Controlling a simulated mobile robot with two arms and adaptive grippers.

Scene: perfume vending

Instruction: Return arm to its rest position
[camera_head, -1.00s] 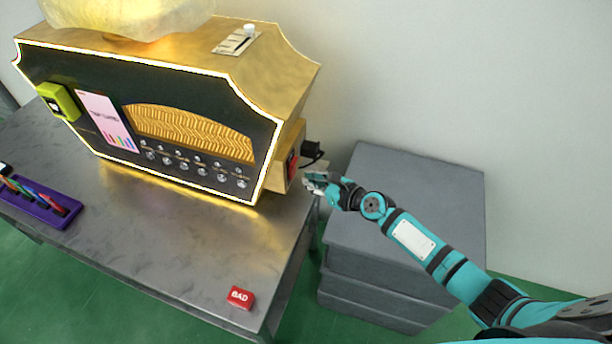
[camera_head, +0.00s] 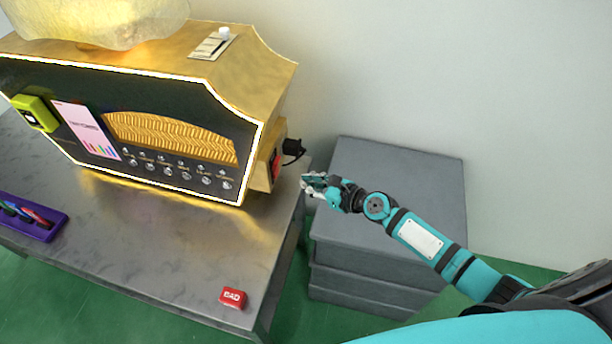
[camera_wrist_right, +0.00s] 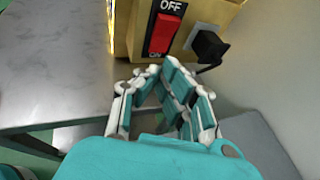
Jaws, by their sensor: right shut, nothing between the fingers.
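My right arm comes in from the lower right in the head view. My right gripper (camera_head: 312,185) is shut and empty, just right of the vending machine's side, above the gap between the table and the grey boxes. In the right wrist view my right gripper (camera_wrist_right: 160,78) has its fingertips together, just below the machine's red switch (camera_wrist_right: 163,34), marked OFF above and ON below. I cannot tell whether they touch the machine. The gold and black perfume machine (camera_head: 150,95) stands on the table with its edge trim lit. My left gripper is not in view.
A black plug (camera_wrist_right: 209,46) with a cable sits beside the switch. Stacked grey boxes (camera_head: 390,190) stand right of the metal table (camera_head: 150,240). A red BAD block (camera_head: 232,298) lies near the table's front corner. A purple rack (camera_head: 40,228) holds several coloured items.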

